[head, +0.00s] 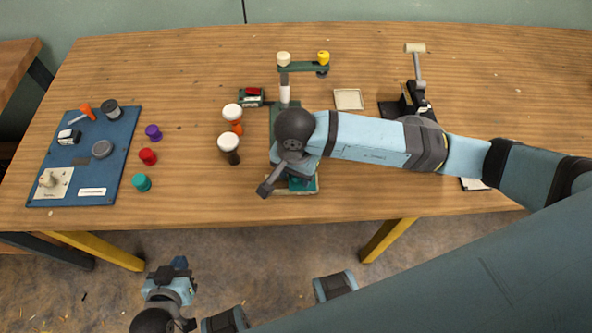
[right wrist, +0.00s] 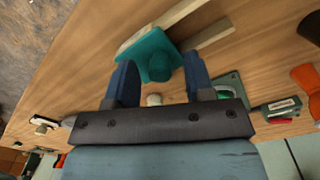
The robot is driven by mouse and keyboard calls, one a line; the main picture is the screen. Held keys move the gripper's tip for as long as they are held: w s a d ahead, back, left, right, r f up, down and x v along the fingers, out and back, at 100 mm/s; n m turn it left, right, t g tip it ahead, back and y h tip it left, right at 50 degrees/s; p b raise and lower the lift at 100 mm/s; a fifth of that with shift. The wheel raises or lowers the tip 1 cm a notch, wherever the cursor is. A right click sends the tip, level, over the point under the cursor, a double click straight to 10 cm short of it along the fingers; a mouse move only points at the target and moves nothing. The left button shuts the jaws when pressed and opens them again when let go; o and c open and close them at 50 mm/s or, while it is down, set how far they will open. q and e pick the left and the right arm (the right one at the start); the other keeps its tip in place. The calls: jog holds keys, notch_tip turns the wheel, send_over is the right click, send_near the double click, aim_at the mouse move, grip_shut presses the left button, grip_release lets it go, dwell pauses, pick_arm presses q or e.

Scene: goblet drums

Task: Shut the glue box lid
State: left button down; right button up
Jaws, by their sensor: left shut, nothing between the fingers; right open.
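The glue box seems to be the pale-edged box (head: 306,192) near the table's front edge, mostly hidden under my right arm in the head view. A teal square lid with a round knob (right wrist: 155,57) shows in the right wrist view, with pale wooden strips (right wrist: 215,34) beside it. I cannot tell how far the lid covers the box. My right gripper (right wrist: 157,80) is open above the table, its two blue fingers apart and pointing toward the lid, with nothing held. My left gripper (head: 179,264) is shut and empty, low in front of the table.
Goblet-shaped drums (head: 229,142) stand just left of my right arm. Purple, red and teal knobs (head: 148,157) lie between them and a blue board (head: 82,150). A green stand (head: 303,67) is behind the arm. A black device (head: 408,104) and pale square tile (head: 348,99) are to the right.

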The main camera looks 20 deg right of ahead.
jog(key=shift+c, duration=0.3)
grip_shut()
jog(key=shift+s+d+b, duration=0.1)
jog(key=shift+d+b, duration=0.45)
jog(key=shift+b, duration=0.05)
grip_release()
jog(key=shift+o, duration=0.3)
jog(key=shift+s+d, duration=0.1)
jog(key=shift+r, duration=0.1)
